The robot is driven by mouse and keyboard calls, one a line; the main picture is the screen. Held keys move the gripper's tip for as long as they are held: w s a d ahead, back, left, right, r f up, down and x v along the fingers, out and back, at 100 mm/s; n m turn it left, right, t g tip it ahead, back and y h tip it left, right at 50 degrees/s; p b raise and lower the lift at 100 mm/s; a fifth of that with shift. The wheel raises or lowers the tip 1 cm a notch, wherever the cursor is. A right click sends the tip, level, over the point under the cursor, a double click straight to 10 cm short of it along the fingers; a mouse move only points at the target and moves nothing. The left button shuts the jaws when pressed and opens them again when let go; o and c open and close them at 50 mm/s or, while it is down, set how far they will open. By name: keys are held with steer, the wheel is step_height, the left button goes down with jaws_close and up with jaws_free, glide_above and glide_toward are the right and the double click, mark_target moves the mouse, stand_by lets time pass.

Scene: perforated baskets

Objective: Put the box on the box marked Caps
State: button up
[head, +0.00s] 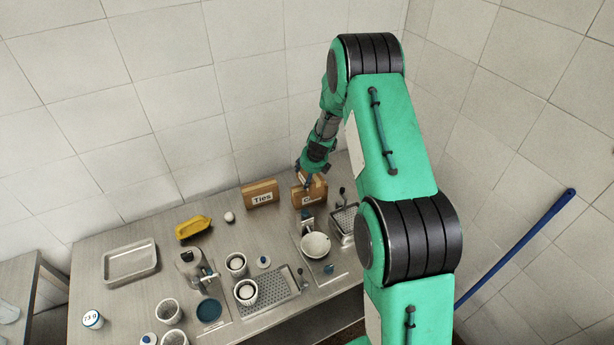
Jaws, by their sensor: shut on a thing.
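The box marked "Ties" (261,194) stands upright at the back of the table, its label facing me. To its right stands a similar brown box (309,197) whose label is partly hidden and starts with "C"; I take it as the Caps box. My gripper (306,181) is at the top of this box, shut on a small brown box (318,181). The small box is mostly hidden by the gripper and the box behind. I cannot tell whether it touches the Caps box or hovers just above it.
Several cups and a perforated tray (272,290) crowd the front.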

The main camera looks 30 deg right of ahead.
steer(key=o, duration=1.4)
steer(key=shift+f, duration=0.1)
steer(key=shift+c, duration=0.2)
steer(key=shift+s+r, duration=0.15)
steer(key=shift+r, duration=0.45)
steer(key=v, duration=1.1)
